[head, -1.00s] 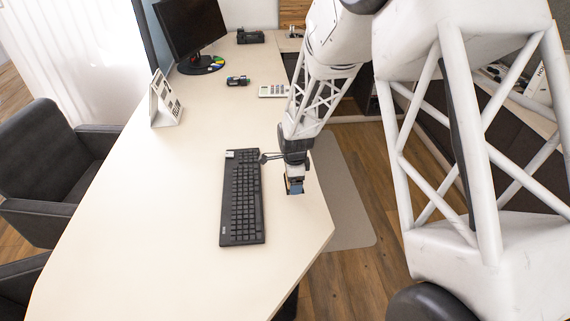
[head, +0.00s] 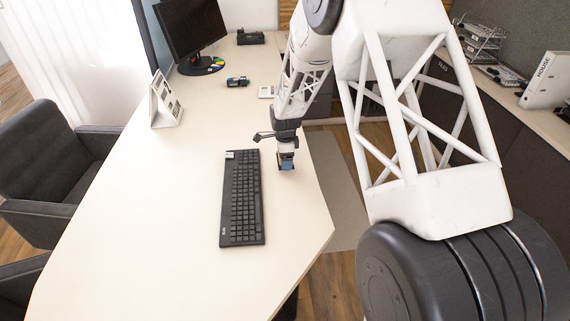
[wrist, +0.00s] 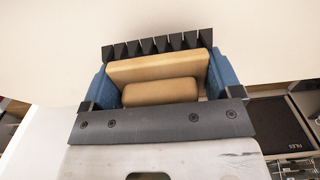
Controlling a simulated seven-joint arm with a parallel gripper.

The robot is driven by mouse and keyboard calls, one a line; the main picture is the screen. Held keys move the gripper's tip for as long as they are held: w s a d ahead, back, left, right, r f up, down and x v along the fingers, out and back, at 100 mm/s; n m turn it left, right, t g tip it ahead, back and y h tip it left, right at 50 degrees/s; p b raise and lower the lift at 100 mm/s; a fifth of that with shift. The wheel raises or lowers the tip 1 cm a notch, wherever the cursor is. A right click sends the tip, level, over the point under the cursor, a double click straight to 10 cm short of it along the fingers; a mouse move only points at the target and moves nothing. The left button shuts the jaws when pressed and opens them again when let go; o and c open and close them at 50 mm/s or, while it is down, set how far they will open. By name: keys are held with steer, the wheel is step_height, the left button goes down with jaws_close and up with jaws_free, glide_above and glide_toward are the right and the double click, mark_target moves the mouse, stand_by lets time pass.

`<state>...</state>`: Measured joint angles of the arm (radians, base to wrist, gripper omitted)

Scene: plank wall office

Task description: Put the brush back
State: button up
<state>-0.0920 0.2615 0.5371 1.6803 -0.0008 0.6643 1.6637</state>
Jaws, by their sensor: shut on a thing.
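My gripper (head: 286,165) is over the right part of the desk, just right of the keyboard's far end. In the wrist view its two blue fingers (wrist: 222,78) are shut on the sides of the brush (wrist: 160,72). The brush shows a tan, wood-like body, and a row of black tufts or teeth shows beyond it along the far edge. In the head view the brush is too small and covered to make out. I cannot tell whether it touches the desk.
The black keyboard (head: 242,198) lies close to my gripper on the left. A desk calendar (head: 165,100), a small dark-blue item (head: 238,81), a monitor (head: 190,28) and a black device (head: 250,38) stand farther back. The desk's (head: 140,220) middle and front left are clear.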

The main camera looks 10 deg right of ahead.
steer(key=shift+w, duration=0.2)
steer(key=shift+f, duration=1.75)
steer(key=shift+f, duration=0.2)
steer(key=o, duration=0.7)
steer(key=shift+r, duration=0.1)
step_height(320, 180, up, 12)
steer(key=shift+r, duration=0.1)
